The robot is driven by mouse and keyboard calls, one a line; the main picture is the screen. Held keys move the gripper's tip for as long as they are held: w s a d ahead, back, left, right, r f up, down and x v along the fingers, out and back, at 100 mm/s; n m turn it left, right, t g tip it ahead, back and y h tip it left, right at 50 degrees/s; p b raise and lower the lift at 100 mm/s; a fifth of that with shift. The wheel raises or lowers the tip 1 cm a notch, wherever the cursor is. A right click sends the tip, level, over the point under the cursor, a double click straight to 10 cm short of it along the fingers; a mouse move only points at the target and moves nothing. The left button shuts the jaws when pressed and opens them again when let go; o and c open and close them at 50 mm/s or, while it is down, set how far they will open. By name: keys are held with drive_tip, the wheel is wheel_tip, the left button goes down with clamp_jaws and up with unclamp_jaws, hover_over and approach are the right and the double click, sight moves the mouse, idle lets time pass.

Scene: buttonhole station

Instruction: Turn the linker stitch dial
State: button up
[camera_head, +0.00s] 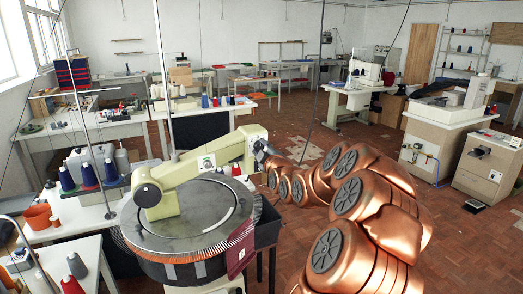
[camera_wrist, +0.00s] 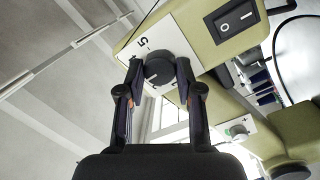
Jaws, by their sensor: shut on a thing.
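The linker (camera_head: 185,175) is a pale green machine arm over a round dial bed in the head view. Its stitch dial (camera_wrist: 158,67) is a dark round knob with a white mark, on a white scale plate (camera_wrist: 170,38) in the wrist view. A "5" shows on the plate above the knob. My gripper (camera_wrist: 159,74) has one finger on each side of the knob and is shut on it. In the head view my gripper (camera_head: 259,150) is at the right end of the linker's arm; the knob is hidden there.
A black rocker switch (camera_wrist: 236,17) sits beside the dial. A maroon cloth (camera_head: 240,249) hangs at the bed's right edge. Thread cones (camera_head: 90,175) and an orange pot (camera_head: 38,217) stand on tables at left. Open tiled floor (camera_head: 460,235) lies at right.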

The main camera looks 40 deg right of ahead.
drive_tip(key=shift+c, duration=1.2)
